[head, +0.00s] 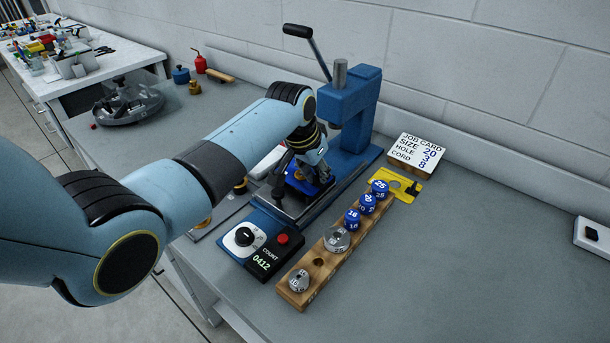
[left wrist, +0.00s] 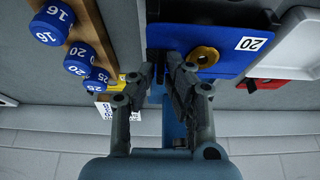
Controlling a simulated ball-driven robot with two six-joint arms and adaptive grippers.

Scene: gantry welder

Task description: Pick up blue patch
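A flat blue patch (head: 317,188) lies at the blue press, low under my left gripper and partly hidden by it in the head view. In the left wrist view the blue patch (left wrist: 228,62) carries a white label reading 20 and a brass-coloured ring. My left gripper (left wrist: 161,63) is at the patch's left part in that view, with a gap between its fingertips and nothing clearly held. In the head view the left gripper (head: 290,178) is over the press base. Whether its fingers touch the patch I cannot tell. My right gripper is not in view.
The blue press (head: 350,105) with its lever stands behind the gripper. A wooden rack (head: 330,262) holds blue numbered knobs and metal pieces. A control box (head: 268,258) reading 0412, a yellow plate (head: 408,187) and a job card (head: 417,152) are near. The bench's right side is mostly clear.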

